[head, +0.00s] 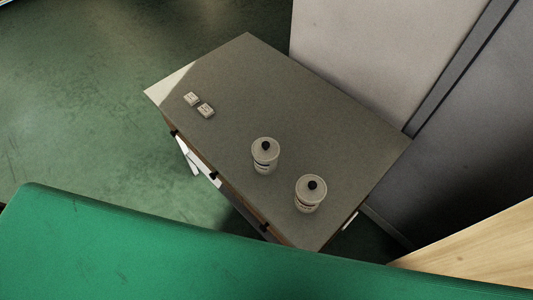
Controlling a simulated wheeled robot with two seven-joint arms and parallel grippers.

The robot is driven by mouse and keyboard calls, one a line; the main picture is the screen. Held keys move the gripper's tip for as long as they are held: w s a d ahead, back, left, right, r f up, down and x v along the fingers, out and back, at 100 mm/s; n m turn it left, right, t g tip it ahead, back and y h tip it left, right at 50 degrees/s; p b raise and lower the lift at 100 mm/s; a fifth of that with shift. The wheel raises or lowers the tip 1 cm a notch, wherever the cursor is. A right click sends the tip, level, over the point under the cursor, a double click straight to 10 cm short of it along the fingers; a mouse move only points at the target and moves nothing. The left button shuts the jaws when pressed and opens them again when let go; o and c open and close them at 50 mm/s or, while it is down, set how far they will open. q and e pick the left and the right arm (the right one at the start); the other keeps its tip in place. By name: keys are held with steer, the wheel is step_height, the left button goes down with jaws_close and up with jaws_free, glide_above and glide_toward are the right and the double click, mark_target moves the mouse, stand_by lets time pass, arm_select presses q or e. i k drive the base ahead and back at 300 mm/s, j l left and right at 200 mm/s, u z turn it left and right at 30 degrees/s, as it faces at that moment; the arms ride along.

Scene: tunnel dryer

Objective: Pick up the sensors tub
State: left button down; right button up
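Two light grey lidded tubs with black knobs stand upright on a grey-topped table. One tub (265,156) is near the middle of the front edge, and the other tub (310,194) is to its right and nearer. Each has a dark label band on its side, too small to read, so I cannot tell which is the sensors tub. Neither of my grippers is in view.
The grey tabletop (290,100) is mostly clear. Two small pale blocks (199,105) lie at its left end. Dark drawer knobs line the front. Grey panels (385,50) stand behind. A green surface (180,250) crosses the foreground, and a wooden surface (480,250) is at lower right.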

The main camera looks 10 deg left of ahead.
mark_target(262, 168)
steer(key=k+l+z, duration=0.35)
steer(key=k+l, duration=0.45)
